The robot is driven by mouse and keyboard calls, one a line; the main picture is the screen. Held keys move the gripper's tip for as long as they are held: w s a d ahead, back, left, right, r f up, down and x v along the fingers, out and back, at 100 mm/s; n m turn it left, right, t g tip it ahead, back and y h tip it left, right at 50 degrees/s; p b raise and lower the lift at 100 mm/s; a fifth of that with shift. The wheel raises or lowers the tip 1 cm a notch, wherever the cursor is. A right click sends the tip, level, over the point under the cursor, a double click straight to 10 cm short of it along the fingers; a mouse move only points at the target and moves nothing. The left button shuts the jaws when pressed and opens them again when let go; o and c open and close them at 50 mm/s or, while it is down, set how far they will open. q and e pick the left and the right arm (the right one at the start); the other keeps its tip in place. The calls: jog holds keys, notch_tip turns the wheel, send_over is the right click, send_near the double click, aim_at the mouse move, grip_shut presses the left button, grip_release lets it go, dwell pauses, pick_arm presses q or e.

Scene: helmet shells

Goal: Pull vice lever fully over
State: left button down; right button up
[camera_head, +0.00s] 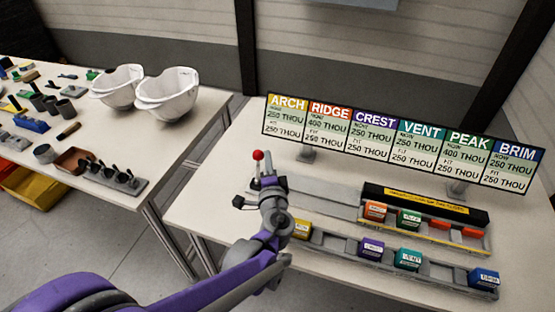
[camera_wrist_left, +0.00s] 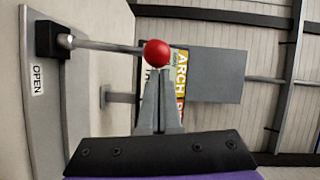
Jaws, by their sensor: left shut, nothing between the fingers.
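The vice lever has a red ball knob (camera_head: 258,155) on a thin metal rod, and it stands up from the left end of the grey vice on the near table. In the left wrist view the red knob (camera_wrist_left: 157,53) sits at the fingertips, and its rod (camera_wrist_left: 105,45) runs left to a black pivot block (camera_wrist_left: 52,40). A label reading OPEN (camera_wrist_left: 37,78) is beside the block. My left gripper (camera_head: 264,176) is shut and empty, right by the knob. Whether the fingertips touch the knob I cannot tell. My right gripper is not in view.
A sign board (camera_head: 400,142) with several coloured columns stands behind the vice. Rails with coloured blocks (camera_head: 410,258) lie to the right of my gripper. A second table (camera_head: 205,112) at the left holds white helmet shells (camera_head: 168,95) and small parts.

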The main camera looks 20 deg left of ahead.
pick_arm(q)
jog(key=a+n+g+h+p, duration=0.1)
jog(key=a+n+p, duration=0.1)
jog(key=a+n, duration=0.2)
jog(key=shift+w+a+r+h+p, duration=0.15)
jog(key=shift+a+r+h+p, duration=0.2)
jog(key=shift+a, duration=1.45)
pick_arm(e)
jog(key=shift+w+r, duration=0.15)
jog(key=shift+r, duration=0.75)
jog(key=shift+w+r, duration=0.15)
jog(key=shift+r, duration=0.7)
pick_arm(q)
jog(key=shift+f, duration=0.1)
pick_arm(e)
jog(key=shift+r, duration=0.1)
